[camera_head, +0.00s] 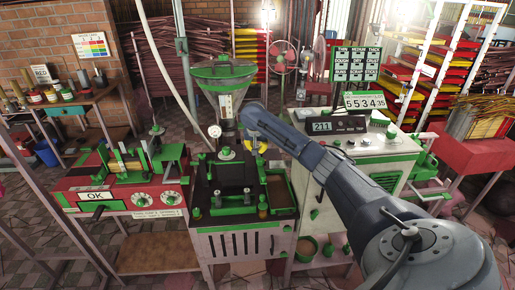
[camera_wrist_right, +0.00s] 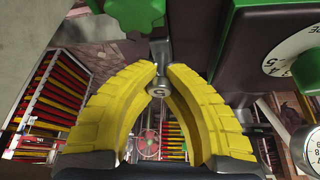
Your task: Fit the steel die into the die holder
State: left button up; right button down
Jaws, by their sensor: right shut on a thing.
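My right gripper (camera_head: 256,145) reaches in from the right to the middle machine, beside the glass cylinder under its green-rimmed hopper. Only a bit of its yellow fingers shows in the head view. In the right wrist view its two curved yellow fingers (camera_wrist_right: 158,84) are closed at the tips on the small round steel die (camera_wrist_right: 154,90). A grey metal post stands just behind the die; I cannot tell whether they touch. I cannot clearly make out the die holder; the arm and fingers cover part of that area. My left gripper is not in view.
A green knob (camera_wrist_right: 133,12) and a dark housing with a white dial (camera_wrist_right: 300,52) are close to the fingers. The hopper (camera_head: 222,72) stands left of the arm. A white machine (camera_head: 350,160) is under my forearm, and a red machine (camera_head: 130,190) is at left.

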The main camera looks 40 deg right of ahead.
jog(key=shift+s+a+f, duration=0.1)
jog(key=shift+s+f, duration=0.05)
jog(key=shift+f, duration=0.3)
jog(key=shift+s+a+f, duration=0.1)
jog(key=shift+s+f, duration=0.05)
jog(key=shift+f, duration=0.3)
jog(key=c, duration=1.5)
grip_release()
jog(key=shift+o, duration=0.2)
jog(key=w+v, duration=0.1)
jog(key=v, duration=0.8)
jog(key=shift+d+r, duration=0.3)
jog(key=shift+d, duration=0.1)
jog(key=shift+s, duration=0.1)
jog(key=shift+a+f, duration=0.1)
